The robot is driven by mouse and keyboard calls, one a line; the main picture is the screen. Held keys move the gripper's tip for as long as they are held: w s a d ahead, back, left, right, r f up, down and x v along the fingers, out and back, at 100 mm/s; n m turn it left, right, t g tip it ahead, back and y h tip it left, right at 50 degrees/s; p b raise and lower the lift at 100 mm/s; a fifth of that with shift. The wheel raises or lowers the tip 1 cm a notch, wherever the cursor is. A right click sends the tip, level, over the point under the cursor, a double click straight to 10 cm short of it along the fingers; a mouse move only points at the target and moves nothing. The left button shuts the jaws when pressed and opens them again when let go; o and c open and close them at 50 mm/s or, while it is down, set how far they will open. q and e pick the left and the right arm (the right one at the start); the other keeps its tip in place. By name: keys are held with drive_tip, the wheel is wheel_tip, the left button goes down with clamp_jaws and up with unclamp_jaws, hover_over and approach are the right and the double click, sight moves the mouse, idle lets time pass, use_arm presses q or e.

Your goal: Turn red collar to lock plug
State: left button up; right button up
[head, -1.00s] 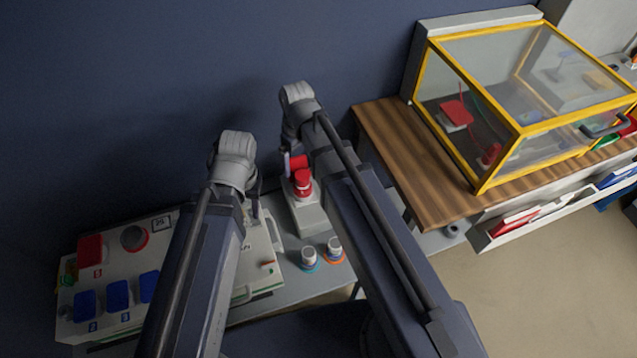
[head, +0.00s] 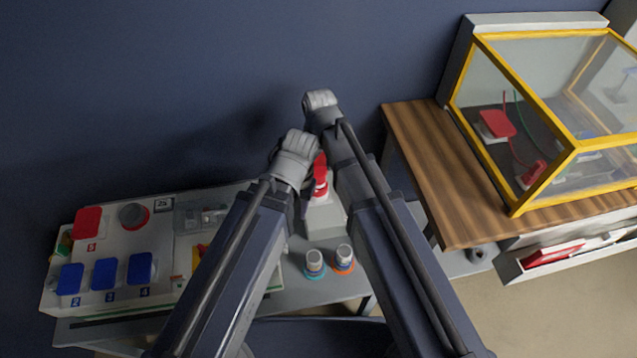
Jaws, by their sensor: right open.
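The red collar (head: 320,180) and red plug parts show in a narrow gap between my two arms. They sit on a light grey socket box (head: 325,217), which my arms partly cover. My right gripper (head: 321,150) is open at the collar, its fingers mostly hidden by its own wrist and the left one. Whether it touches the collar cannot be seen. My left gripper (head: 306,186) is close to the collar's left side. Its fingers are largely hidden behind its wrist, so its opening cannot be made out.
A panel box (head: 180,238) with a red cover and several blue covers stands at the left. Two small round connectors (head: 314,262), (head: 344,257) stand in front of the socket box. A wooden bench (head: 430,175) with a yellow-framed clear case (head: 525,180) is at the right.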

wheel_tip(320, 180, down, 6)
drive_tip(key=b, duration=0.5)
drive_tip(key=shift+c, duration=0.3)
drive_tip(key=c, duration=1.2)
